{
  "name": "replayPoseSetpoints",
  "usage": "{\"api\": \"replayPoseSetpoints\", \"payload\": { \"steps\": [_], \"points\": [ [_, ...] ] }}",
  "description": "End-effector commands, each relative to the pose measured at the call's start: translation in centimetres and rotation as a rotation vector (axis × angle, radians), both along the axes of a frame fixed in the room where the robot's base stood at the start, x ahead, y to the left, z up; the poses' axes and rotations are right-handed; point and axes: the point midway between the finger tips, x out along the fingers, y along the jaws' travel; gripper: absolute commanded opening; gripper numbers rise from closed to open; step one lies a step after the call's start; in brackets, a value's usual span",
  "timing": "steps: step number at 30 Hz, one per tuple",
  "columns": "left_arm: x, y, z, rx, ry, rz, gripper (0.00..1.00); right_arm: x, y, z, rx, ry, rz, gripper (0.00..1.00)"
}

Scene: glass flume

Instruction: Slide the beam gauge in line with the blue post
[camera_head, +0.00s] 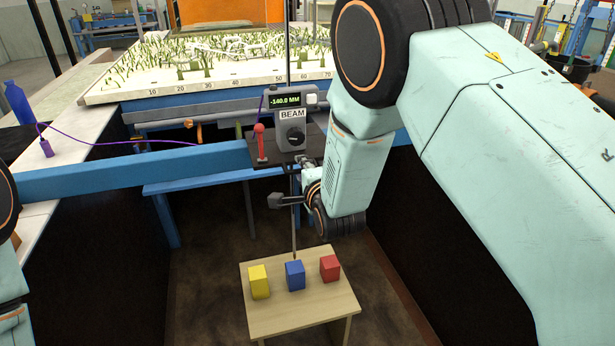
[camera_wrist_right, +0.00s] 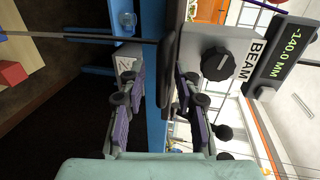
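The beam gauge (camera_head: 291,122) sits on a dark carriage plate across the blue rail. Its display reads -140.0 MM, also legible in the wrist view (camera_wrist_right: 291,57). A thin rod (camera_head: 294,225) hangs from it; its lower end appears just above the blue post (camera_head: 295,275), though depth is unclear. The blue post stands between a yellow one (camera_head: 259,281) and a red one (camera_head: 330,267). My right gripper (camera_wrist_right: 156,75) is open, its fingers on either side of the dark plate's edge; contact is unclear. In the head view it is partly hidden by its wrist. My left gripper is out of frame.
The blue rail (camera_head: 130,177) crosses the flume. A red-knobbed lever (camera_head: 260,142) stands on the carriage, left of the gauge. A small wooden table (camera_head: 305,309) carries the posts.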

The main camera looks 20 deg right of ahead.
Motion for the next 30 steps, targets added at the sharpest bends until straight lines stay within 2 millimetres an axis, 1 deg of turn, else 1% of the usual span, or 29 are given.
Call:
{"api": "replayPoseSetpoints", "payload": {
  "steps": [5,15,18,21,24,30],
  "points": [
    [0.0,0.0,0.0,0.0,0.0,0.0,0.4,-2.0,0.0,0.5,-0.002,0.002,0.001,0.32],
    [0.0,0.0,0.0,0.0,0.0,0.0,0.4,-7.8,0.0,1.7,-0.003,0.004,0.002,0.32],
    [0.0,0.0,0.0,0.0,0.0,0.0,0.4,-9.3,0.0,2.0,-0.003,0.003,0.003,0.32],
    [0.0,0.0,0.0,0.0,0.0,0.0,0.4,-10.4,0.1,2.2,-0.003,0.004,0.002,0.32],
    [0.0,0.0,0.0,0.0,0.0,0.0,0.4,-11.1,0.0,2.4,-0.001,0.002,0.0,0.32],
    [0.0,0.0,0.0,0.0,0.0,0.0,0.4,-11.5,0.0,2.5,-0.001,0.002,0.0,0.32]
  ]
}}
